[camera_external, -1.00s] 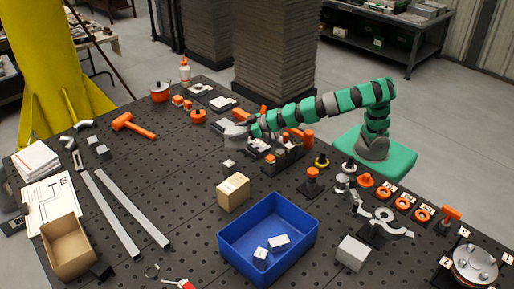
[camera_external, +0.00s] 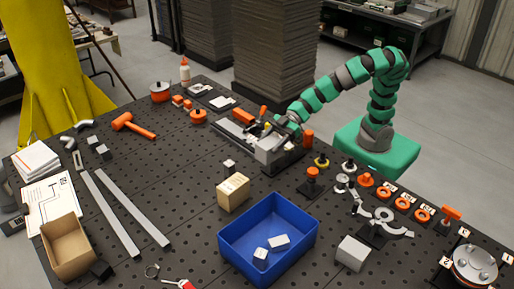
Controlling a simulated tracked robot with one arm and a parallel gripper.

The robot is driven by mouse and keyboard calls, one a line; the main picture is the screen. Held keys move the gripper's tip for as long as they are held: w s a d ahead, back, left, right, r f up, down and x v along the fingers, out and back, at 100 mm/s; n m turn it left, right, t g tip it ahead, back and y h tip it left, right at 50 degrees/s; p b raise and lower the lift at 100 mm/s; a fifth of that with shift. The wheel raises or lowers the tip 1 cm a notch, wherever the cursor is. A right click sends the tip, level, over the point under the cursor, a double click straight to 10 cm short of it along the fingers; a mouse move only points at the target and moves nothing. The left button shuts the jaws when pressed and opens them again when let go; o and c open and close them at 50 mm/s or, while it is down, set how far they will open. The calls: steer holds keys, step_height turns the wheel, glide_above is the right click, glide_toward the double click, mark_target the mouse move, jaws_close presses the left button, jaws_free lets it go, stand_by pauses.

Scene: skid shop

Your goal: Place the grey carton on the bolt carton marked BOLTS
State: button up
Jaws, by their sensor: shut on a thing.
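My gripper (camera_external: 276,140) is shut on a grey carton (camera_external: 268,152), seen at the end of the arm over the black fixture at the table's back middle. The fingers partly hide the carton, and I cannot tell whether it clears the fixture below. The tan bolt carton (camera_external: 232,194) stands upright on the table, nearer the camera and left of the gripper. Its small printed marking is too small to read. The gripper and grey carton are apart from it.
A small grey-and-dark block (camera_external: 229,168) shows just behind the tan carton. A blue bin (camera_external: 312,240) with two pale blocks stands in front of it.

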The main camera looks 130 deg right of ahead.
mark_target(256, 144)
steer(key=w+d, duration=0.1)
steer(key=w, duration=0.3)
steer(key=w+f, duration=0.1)
steer(key=w, duration=0.4)
steer(key=w+d, duration=0.1)
steer(key=w, duration=0.3)
steer(key=shift+w+d+f, duration=0.3)
steer(key=shift+w+d, duration=0.05)
steer(key=shift+w, duration=0.05)
steer(key=shift+w+d+f+b, duration=0.1)
steer(key=shift+w+f+b, duration=0.2)
steer(key=shift+f, duration=0.3)
steer(key=shift+w+a+f+b, duration=0.1)
steer(key=shift+w+f+b, duration=0.15)
steer(key=shift+f, duration=0.3)
steer(key=shift+w+d+f+b, duration=0.1)
steer(key=shift+w+f+b, duration=0.1)
steer(key=shift+f+b, duration=0.3)
steer(key=shift+f, duration=0.2)
steer(key=o, duration=1.1)
steer(key=shift+c, duration=0.2)
steer(key=shift+r, duration=0.15)
steer(key=p+v, duration=0.1)
steer(key=v, duration=1.1)
steer(key=shift+p, duration=0.4)
